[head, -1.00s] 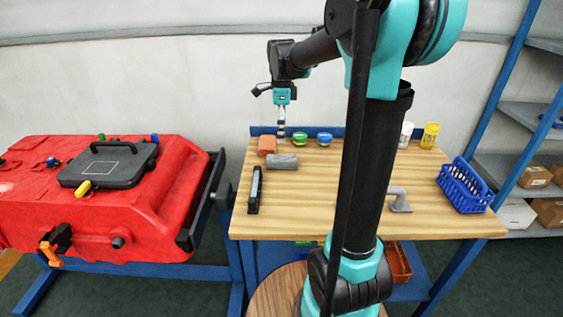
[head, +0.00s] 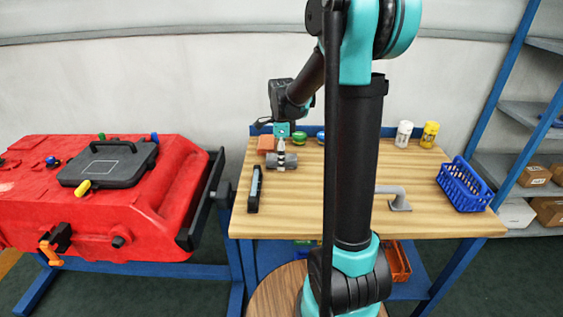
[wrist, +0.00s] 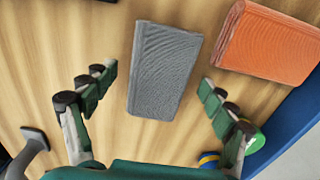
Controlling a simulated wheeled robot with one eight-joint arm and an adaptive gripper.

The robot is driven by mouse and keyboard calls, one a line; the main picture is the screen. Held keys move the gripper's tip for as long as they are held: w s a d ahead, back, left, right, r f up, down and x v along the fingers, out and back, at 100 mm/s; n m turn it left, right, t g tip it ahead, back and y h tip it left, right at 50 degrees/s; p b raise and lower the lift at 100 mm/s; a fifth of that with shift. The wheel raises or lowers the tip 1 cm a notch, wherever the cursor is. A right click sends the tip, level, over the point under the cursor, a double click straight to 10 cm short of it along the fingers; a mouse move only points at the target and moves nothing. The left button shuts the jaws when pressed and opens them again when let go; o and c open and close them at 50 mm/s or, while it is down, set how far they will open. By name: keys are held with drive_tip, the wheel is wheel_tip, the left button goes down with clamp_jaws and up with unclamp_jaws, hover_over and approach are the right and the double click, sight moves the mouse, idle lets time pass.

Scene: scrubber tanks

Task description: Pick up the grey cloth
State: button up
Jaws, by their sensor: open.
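The grey cloth (wrist: 163,72) is a folded block lying flat on the wooden table. In the wrist view it lies ahead of and between the spread fingers of my gripper (wrist: 157,92), which is open and empty. In the head view the grey cloth (head: 274,161) is at the table's back left, partly covered by my gripper (head: 281,158), which is low and close over it. Contact cannot be told. An orange folded cloth (head: 266,143) lies just behind it; it also shows at the right of the wrist view (wrist: 270,42).
Green (head: 298,138) and blue (head: 321,137) lidded items stand behind. White (head: 404,134) and yellow (head: 429,134) bottles, a grey handle-shaped part (head: 399,203) and a blue basket (head: 464,187) are to the right. The table's middle is clear.

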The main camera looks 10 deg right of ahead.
drive_tip(key=c, duration=1.1)
wheel_tip(320, 180, up, 20)
idle(0.5)
drive_tip(key=o, duration=0.3)
drive_tip(key=c, duration=0.3)
